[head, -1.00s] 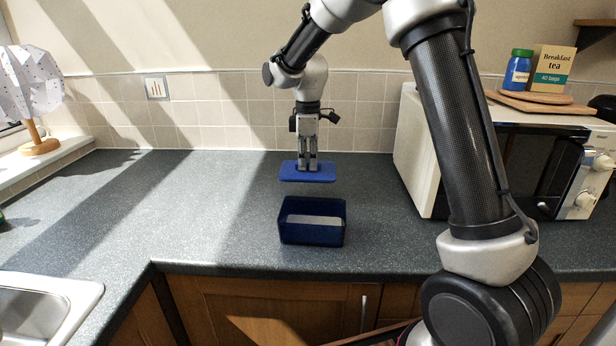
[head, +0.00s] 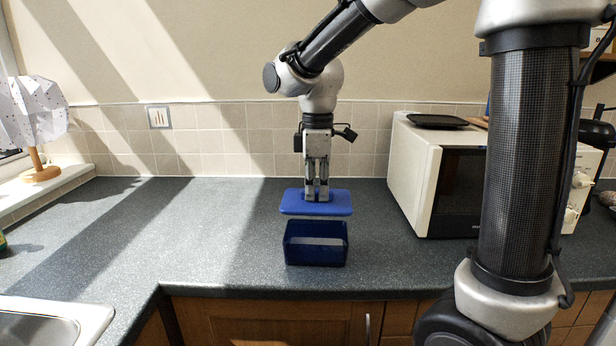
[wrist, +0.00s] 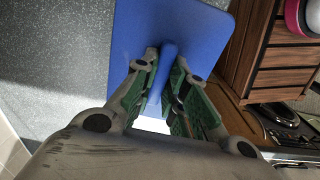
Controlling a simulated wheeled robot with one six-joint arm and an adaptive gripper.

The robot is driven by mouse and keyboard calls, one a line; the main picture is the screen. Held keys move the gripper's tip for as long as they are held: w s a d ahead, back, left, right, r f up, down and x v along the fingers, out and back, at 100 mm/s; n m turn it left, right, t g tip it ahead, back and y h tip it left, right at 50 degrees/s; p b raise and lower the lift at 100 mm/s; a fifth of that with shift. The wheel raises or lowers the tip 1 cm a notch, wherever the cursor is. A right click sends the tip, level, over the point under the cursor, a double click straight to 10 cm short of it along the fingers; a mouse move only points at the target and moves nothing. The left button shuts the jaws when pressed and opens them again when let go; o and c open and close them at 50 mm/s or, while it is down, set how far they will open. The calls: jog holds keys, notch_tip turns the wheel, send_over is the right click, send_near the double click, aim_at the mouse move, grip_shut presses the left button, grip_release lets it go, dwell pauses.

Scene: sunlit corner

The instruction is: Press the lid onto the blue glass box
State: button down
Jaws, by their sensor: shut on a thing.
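The blue lid (head: 292,205) is a flat plate with rounded corners, and it is level in the head view. My gripper (head: 316,197) points down and is shut on the lid's raised blue grip, which shows between the fingers in the wrist view (wrist: 166,72). The dark blue glass box (head: 316,252) stands open-topped on the counter, with something pale inside. The lid hangs just above and apart from the box, seemingly a little behind or over its back rim; the exact overlap is unclear. I cannot make out the box in the wrist view.
The grey speckled counter (head: 215,235) is clear around the box, which stands near the front edge. A white microwave (head: 412,180) stands to the right. A sink (head: 60,318) is at the lower left, and a lamp (head: 38,165) sits on the sill. Wooden cabinets (head: 260,322) are below.

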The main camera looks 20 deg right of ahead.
jog(key=shift+f, duration=3.15)
jog(key=shift+f, duration=0.6)
jog(key=c, duration=1.4)
grip_release()
jog(key=shift+o, duration=0.6)
jog(key=o, duration=0.4)
jog(key=shift+r, duration=3.5)
